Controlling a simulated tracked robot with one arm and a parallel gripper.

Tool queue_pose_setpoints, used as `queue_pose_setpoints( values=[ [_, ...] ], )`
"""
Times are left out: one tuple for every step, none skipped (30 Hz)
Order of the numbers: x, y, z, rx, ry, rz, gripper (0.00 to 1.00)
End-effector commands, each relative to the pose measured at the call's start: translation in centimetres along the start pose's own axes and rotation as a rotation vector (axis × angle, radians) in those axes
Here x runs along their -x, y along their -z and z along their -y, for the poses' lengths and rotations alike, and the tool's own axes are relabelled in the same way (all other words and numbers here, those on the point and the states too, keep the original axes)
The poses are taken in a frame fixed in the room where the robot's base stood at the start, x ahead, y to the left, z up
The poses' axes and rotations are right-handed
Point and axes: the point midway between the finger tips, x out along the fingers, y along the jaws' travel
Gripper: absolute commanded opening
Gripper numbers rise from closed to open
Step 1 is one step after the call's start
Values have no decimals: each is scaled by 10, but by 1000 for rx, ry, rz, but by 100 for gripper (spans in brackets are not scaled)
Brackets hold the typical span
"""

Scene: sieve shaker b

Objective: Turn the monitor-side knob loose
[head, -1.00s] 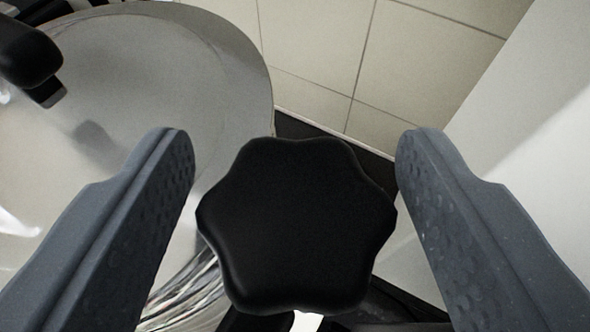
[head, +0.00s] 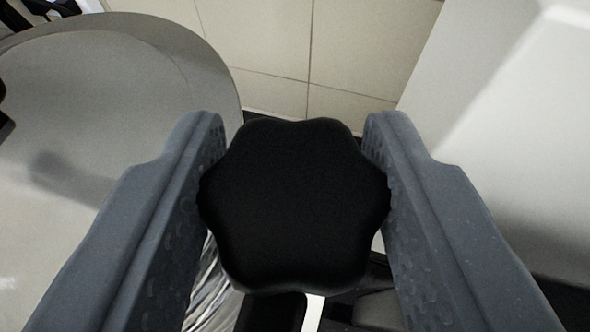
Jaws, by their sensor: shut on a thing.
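A black lobed knob (head: 295,205) fills the middle of the head view, its broad face toward the camera. My gripper (head: 292,135) has one grey finger on each side of it. Both textured finger pads touch the knob's sides, so the gripper is shut on it. A pale rod shows just below the knob. Most of what lies behind the knob is hidden. I cannot tell from this view whether the knob is tight or loose.
A shiny round metal sieve lid (head: 95,110) stands close on the left. A white surface (head: 510,130) rises on the right. A tiled wall (head: 270,50) is behind. Dark parts lie below the knob.

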Motion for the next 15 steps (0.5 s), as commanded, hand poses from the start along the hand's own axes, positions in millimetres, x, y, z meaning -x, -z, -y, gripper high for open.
queue_pose_setpoints(
  values=[
    [1,1,-1,-5,-28,0,15],
    [1,0,-2,-11,-41,1,15],
    [1,0,-1,-18,-58,3,15],
    [1,0,-1,-24,-71,4,15],
    [0,-1,-1,-31,-84,4,15],
    [0,0,-1,-37,-102,2,15],
    [1,0,-2,-43,-115,1,15],
    [1,1,-2,-47,-127,1,15],
    [1,1,-2,-53,-143,0,15],
    [1,1,-2,-59,-154,1,15],
    [1,1,-2,-61,-164,1,15],
    [1,1,-2,-69,-178,1,15],
    [1,1,-2,-74,-188,1,15],
    [1,1,-2,-76,-196,1,15],
    [1,1,-2,-83,-208,1,15]
  ],
)
